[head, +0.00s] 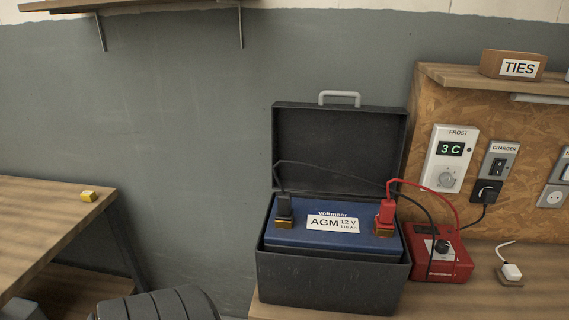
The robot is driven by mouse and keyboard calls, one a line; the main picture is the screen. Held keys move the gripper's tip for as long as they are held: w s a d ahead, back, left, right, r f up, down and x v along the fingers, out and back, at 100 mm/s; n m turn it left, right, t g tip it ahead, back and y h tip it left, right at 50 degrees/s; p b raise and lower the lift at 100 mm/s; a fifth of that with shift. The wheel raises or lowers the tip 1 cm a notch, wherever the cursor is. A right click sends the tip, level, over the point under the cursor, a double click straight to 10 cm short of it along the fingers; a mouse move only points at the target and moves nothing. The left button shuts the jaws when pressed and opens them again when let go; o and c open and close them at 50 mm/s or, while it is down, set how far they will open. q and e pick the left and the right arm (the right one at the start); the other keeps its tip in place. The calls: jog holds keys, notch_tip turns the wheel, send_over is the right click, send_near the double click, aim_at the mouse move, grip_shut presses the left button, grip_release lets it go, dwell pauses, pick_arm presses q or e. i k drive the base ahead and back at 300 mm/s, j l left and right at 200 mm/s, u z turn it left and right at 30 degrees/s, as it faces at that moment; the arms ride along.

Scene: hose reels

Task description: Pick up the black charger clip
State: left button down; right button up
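The black charger clip (284,205) sits upright on the left terminal of the blue AGM battery (290,235). A thin black cable runs from the clip across to the red charger (455,262). The red charger clip (387,210) sits on the battery's right terminal, with a red cable to the same charger. The battery stands in an open black box (330,285) with its lid (335,150) raised behind it.
The box and charger stand on a wooden bench (540,290). A white plug (511,271) lies at right. An OSB panel (435,105) carries a thermostat (451,160) and charger switch (498,162). A second table (45,215) at left holds a small yellow block (88,196).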

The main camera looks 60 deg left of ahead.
aim_at(283, 218)
jog(key=u, duration=1.8)
